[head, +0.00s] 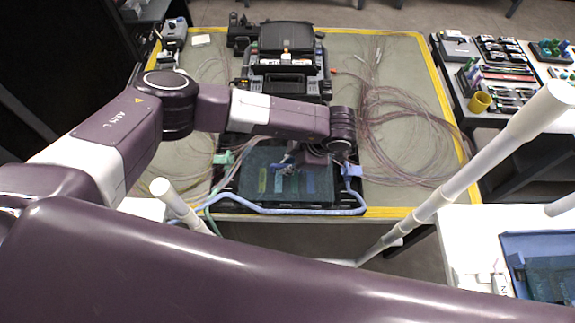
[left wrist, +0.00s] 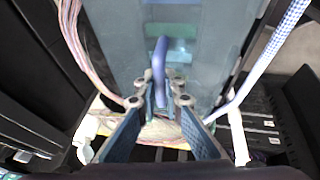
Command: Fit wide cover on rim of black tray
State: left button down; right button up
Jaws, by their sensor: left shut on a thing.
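The wide cover (head: 258,163) is a see-through blue-grey sheet over the black tray (head: 335,207) at the near edge of the mat. Coloured strips show through it. My left gripper (head: 288,166) is above the cover. In the left wrist view its fingers (left wrist: 160,92) are closed on the cover's blue upright handle (left wrist: 160,62), and the clear cover (left wrist: 115,50) fills the upper middle. I cannot tell whether the cover's edge touches the tray rim all round; my arm hides part of the far side. My right gripper is not in view.
Blue tubing (head: 270,211) runs along the tray's front, with a green clip (head: 222,158) and a blue clip (head: 351,170) at its sides. A black splicing machine (head: 287,60) stands behind. Loose fibre coils (head: 400,130) lie on the right. A side table (head: 500,75) holds tools.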

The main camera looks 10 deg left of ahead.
pick_arm(q)
jog(key=shift+f, duration=0.9)
jog(key=c, duration=2.5)
grip_release()
jog(key=shift+f, duration=0.1)
jog(key=o, duration=0.4)
